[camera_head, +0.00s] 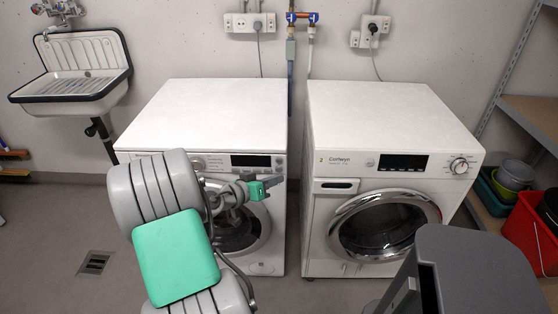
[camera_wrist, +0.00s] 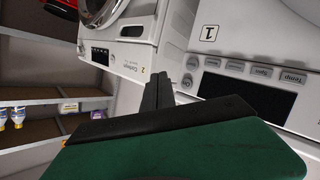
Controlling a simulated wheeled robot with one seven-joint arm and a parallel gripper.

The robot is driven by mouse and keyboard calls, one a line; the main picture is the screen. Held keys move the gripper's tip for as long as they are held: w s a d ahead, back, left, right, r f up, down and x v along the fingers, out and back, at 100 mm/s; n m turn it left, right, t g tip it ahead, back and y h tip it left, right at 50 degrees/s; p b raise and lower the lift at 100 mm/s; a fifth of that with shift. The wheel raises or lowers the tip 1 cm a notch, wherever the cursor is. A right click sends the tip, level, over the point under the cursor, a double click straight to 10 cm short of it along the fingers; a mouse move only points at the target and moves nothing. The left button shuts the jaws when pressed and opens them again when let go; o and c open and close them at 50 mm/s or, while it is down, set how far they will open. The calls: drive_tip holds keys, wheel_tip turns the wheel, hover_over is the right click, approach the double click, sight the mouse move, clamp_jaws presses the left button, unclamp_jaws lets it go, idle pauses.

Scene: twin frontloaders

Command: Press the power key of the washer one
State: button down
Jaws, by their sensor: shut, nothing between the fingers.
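My gripper (camera_head: 279,181) is shut and empty, in front of the panel's right part. Its fingertips (camera_wrist: 187,82) appear close to the panel; contact cannot be told. My arm hides part of the door.
The second washer (camera_head: 395,105), labelled 2, stands to the right across a narrow gap. A sink (camera_head: 75,85) hangs at the left. Shelves (camera_head: 530,115) and a red bucket (camera_head: 528,235) are at the right. Floor is clear at the left.

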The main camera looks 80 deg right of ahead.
drive_tip(key=shift+s+a, duration=0.1)
drive_tip(key=shift+a, duration=0.2)
drive_tip(key=shift+s+a, duration=0.1)
drive_tip(key=shift+a, duration=0.4)
drive_tip(key=shift+s+a, duration=0.2)
drive_tip(key=shift+a, duration=0.75)
drive_tip(key=shift+s+a, duration=0.1)
drive_tip(key=shift+a, duration=0.25)
drive_tip(key=shift+s+a, duration=0.1)
drive_tip(key=shift+a, duration=0.55)
drive_tip(key=shift+s+a, duration=0.1)
drive_tip(key=shift+a, duration=0.2)
drive_tip(key=shift+s+a+p, duration=0.15)
drive_tip(key=shift+a+p, duration=0.05)
drive_tip(key=shift+a, duration=0.45)
drive_tip(key=shift+s+a+p, duration=0.15)
drive_tip(key=shift+a+p, duration=0.05)
drive_tip(key=shift+a, duration=0.45)
drive_tip(key=shift+a, duration=0.35)
